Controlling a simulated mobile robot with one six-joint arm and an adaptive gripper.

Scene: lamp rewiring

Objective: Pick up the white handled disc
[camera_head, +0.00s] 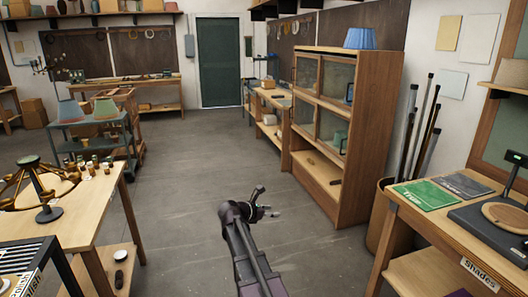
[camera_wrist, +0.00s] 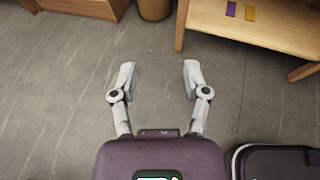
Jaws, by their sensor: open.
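I cannot clearly make out a white handled disc. A small round thing with a pale top (camera_head: 120,255) lies on the lower shelf of the left bench in the head view; it is too small to tell whether it has a handle. My gripper (camera_head: 267,203) is in the middle of the room over open floor, well to the right of that shelf. In the wrist view, my gripper (camera_wrist: 159,70) has its two fingers wide apart with only grey floor between them. Nothing is held.
The left bench (camera_head: 105,205) carries a brass lamp frame (camera_head: 45,190) and several small pots. A wooden cabinet (camera_head: 365,130) and a bin of rods (camera_head: 385,225) stand right. The right bench (camera_head: 425,232) holds green and grey packets. The central floor (camera_head: 190,200) is clear.

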